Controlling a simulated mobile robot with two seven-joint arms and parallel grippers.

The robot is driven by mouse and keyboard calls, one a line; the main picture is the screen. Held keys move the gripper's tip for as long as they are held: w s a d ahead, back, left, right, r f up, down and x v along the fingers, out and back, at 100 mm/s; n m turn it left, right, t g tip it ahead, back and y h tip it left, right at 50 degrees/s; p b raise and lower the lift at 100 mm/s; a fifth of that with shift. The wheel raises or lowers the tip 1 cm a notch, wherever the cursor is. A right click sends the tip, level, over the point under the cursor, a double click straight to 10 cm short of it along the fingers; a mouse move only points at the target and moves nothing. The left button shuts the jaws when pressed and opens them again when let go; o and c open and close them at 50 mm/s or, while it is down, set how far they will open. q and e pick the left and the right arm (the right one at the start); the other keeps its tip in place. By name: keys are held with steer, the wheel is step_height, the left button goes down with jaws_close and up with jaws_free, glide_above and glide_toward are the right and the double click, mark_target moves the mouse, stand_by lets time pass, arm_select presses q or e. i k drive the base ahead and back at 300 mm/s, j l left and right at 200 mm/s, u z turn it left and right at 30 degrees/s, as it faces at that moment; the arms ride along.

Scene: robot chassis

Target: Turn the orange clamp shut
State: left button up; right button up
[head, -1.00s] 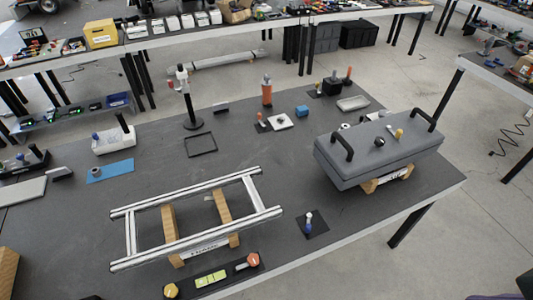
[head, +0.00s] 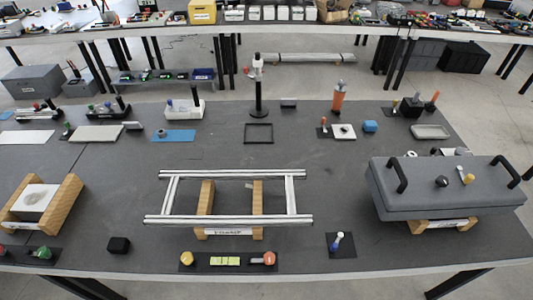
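An orange knob (head: 269,258) sits on the right end of a black strip (head: 228,268) at the table's front edge; it may be the orange clamp. A yellow-orange knob (head: 187,258) is on the strip's left end, with yellow-green pieces (head: 226,261) between them. Whether the orange knob is turned open or shut is too small to tell. A silver rail frame (head: 229,219) rests on wooden blocks (head: 204,197) just behind the strip. Neither of my grippers is in view.
A grey case (head: 420,200) with black handles stands on wooden supports at right. Wooden blocks with a pale plate (head: 37,200) are at left.

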mark_target(269, 258)
steer(key=j+z, duration=0.5)
steer(key=j, duration=0.15)
steer(key=j+z, duration=0.5)
steer(key=j, duration=0.15)
